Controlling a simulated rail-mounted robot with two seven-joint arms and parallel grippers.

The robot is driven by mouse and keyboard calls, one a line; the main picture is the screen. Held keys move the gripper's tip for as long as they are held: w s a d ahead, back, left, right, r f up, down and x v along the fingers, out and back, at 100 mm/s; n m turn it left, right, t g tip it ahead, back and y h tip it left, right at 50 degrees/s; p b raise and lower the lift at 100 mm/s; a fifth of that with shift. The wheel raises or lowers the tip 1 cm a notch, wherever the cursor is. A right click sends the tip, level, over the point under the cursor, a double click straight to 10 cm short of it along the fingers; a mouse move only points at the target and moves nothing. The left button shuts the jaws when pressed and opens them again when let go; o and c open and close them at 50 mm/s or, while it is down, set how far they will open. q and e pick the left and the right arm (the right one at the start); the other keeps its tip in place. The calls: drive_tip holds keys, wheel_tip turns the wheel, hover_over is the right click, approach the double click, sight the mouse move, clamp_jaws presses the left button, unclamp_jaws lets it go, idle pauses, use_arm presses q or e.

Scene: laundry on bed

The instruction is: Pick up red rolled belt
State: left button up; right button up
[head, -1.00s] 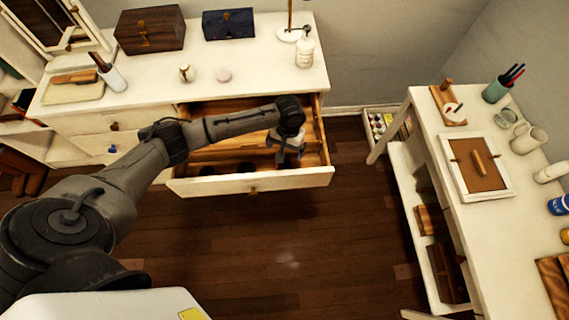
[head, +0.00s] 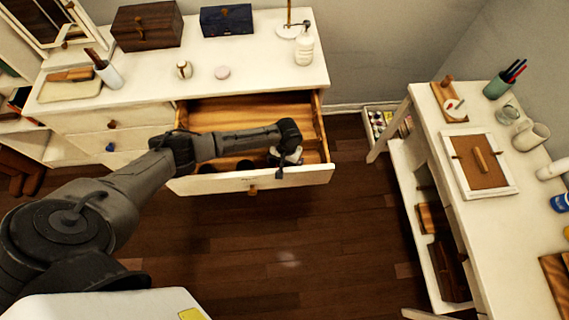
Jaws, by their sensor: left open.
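My left gripper (head: 281,173) reaches over the front right part of the open dresser drawer (head: 215,184), pointing down. It is open, with nothing visible between its fingers, though it is small in the view. Dark round items (head: 245,165) lie in the drawer's front section, left of the gripper and partly behind my forearm. I cannot make out a red rolled belt; the drawer's floor near the gripper is partly hidden by my wrist and the drawer front. My right gripper is not in view.
A white side table (head: 455,205) stands at the right. The wooden floor (head: 310,240) between them is clear.

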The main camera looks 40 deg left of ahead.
use_arm(q)
drive_tip(key=shift+f, duration=0.2)
drive_tip(key=shift+c, duration=0.3)
drive_tip(key=c, duration=1)
drive_tip(key=shift+r, duration=0.1)
